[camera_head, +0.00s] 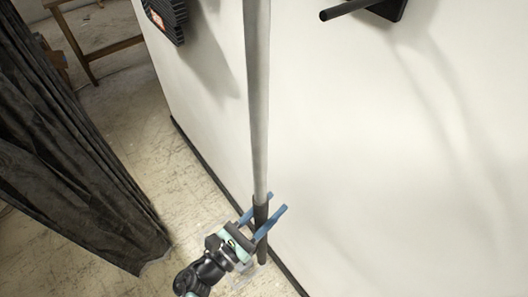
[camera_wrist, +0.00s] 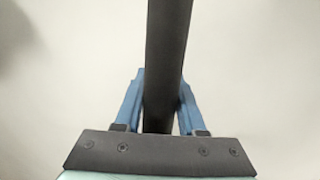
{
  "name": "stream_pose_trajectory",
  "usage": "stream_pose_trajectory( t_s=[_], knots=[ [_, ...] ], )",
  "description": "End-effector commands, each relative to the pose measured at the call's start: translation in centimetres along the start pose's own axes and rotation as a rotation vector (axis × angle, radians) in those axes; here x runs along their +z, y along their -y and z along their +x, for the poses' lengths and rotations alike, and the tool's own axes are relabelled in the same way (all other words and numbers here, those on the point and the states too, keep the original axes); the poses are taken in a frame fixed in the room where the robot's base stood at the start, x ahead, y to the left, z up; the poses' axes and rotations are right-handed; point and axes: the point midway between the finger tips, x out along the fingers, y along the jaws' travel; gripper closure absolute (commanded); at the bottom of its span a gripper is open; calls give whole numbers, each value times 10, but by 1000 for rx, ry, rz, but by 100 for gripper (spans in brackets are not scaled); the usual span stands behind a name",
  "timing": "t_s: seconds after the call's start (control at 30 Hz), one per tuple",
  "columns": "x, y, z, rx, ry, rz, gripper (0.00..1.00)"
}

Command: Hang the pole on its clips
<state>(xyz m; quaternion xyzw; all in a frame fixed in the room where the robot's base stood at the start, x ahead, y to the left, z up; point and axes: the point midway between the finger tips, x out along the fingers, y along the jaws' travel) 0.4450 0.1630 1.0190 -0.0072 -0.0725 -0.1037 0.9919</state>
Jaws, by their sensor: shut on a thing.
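The pole (camera_head: 257,110) is a long grey tube with a dark grip near its lower end. It stands almost upright in front of the white wall in the head view, and its top runs out of the picture. My gripper (camera_head: 272,216) is shut on the dark grip, with a blue finger on each side. In the wrist view the dark grip (camera_wrist: 168,60) rises between the blue fingers of my gripper (camera_wrist: 160,90). I cannot tell whether the pole touches the wall. No clips can be made out clearly.
A black bracket with a rod (camera_head: 385,8) sticks out of the wall at the upper right. A dark ribbed box (camera_head: 167,18) is on the wall at the upper left. A dark curtain (camera_head: 70,150) hangs at the left. Worn floor (camera_head: 150,165) lies open between curtain and wall.

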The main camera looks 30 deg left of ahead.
Motion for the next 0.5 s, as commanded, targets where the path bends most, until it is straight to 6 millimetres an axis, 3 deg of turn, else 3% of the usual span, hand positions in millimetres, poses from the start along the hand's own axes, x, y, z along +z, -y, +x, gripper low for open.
stream_pose_trajectory(
  t_s=[0.5],
  knots=[
    [-3, 4, 30, -3, 5, 1, 100]
  ],
)
